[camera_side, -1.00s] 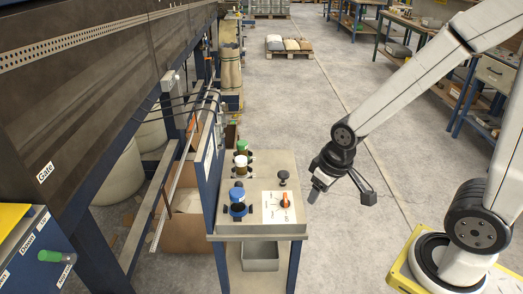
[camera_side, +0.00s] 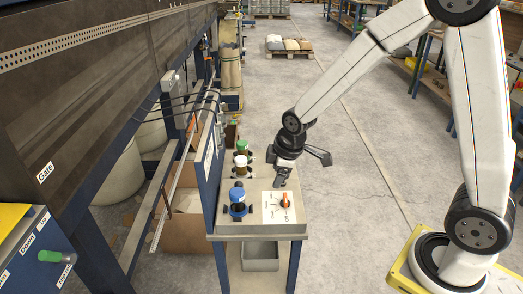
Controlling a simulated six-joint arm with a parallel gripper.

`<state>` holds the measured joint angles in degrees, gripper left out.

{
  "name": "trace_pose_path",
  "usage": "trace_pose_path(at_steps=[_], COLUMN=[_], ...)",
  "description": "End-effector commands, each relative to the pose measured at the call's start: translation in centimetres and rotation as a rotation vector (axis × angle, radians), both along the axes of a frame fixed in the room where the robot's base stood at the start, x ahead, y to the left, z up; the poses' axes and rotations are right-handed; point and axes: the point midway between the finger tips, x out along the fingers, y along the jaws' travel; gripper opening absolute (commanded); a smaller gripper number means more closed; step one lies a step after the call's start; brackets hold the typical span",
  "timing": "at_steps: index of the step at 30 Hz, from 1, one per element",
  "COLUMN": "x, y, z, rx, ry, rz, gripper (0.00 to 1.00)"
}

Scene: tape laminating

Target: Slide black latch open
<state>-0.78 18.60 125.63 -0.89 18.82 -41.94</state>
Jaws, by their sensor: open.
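My gripper (camera_side: 281,181) points down over the back right of the small workbench top (camera_side: 250,217). It is open, but its fingertips are small and hard to make out. The black knob-like piece that stood on the bench behind the orange-handled dial is hidden by my gripper. I cannot tell whether the fingers touch it or are around it. No other part is clearly a black latch.
The orange dial (camera_side: 285,200) on a white plate sits just in front of my gripper. Blue (camera_side: 237,196), white (camera_side: 241,161) and green (camera_side: 242,146) topped parts stand along the bench's left side. A dark machine wall (camera_side: 100,85) rises at left. Open floor lies right.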

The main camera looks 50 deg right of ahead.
Motion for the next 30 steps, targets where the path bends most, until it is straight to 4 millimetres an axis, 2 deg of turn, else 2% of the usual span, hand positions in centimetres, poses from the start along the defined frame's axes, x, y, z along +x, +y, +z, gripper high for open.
trace_pose_path(at_steps=[1,9,15,21,30], x=[1.2,7.0,10.1,11.3,11.4], y=[0.1,0.4,0.7,0.8,0.8], z=[-0.4,-2.5,-3.9,-4.6,-4.7], rx=[-0.021,-0.146,-0.224,-0.260,-0.263], ry=[-0.004,-0.038,-0.057,-0.064,-0.065], rz=[0.068,0.448,0.667,0.761,0.770], gripper=[0.73,0.73,0.73,0.73,0.73])
